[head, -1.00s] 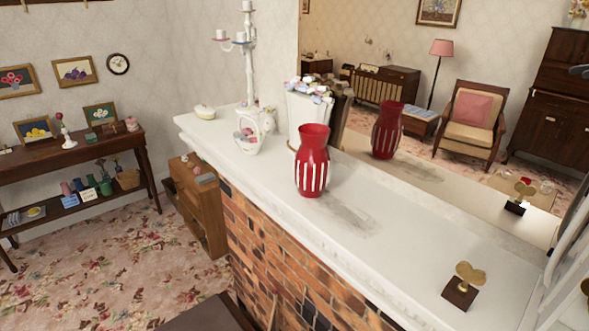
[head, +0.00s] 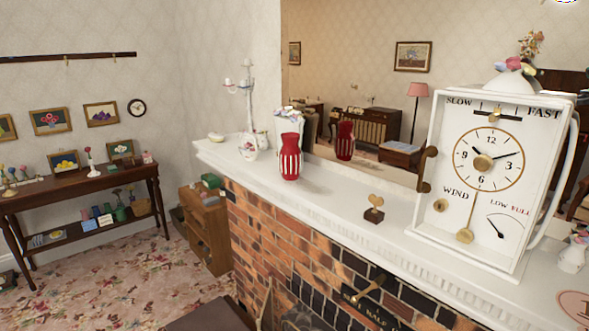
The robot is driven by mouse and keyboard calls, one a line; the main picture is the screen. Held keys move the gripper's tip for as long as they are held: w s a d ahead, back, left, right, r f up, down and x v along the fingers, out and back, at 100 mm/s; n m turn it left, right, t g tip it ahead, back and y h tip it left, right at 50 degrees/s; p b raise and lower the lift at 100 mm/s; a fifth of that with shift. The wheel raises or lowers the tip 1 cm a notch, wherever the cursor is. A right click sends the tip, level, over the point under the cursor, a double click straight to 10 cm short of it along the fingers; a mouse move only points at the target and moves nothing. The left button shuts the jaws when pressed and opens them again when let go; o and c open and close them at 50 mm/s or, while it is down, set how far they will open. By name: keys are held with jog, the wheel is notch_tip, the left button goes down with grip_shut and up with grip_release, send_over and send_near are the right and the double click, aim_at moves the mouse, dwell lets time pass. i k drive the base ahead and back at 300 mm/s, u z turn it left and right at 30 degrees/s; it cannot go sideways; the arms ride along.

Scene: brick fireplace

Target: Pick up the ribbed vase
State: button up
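A red vase with white vertical ribs (head: 290,158) stands upright on the white mantelpiece (head: 325,192), left of the middle in the head view. Its reflection shows in the mirror (head: 345,140) behind it. A white pot with flowers stands just behind the vase and is partly hidden by it. My gripper is not visible in the head view.
A large white clock (head: 490,180) stands on the mantel at the right. A small gold ornament on a dark base (head: 374,208) sits between the clock and vase. A white jug (head: 249,146) and candelabra (head: 247,95) are left of the vase. Floor (head: 135,275) at left is clear.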

aim_at(290, 160)
jog(key=u, duration=0.65)
jog(key=i, duration=1.85)
jog(key=z, duration=0.8)
jog(key=i, duration=0.35)
jog(key=z, duration=0.3)
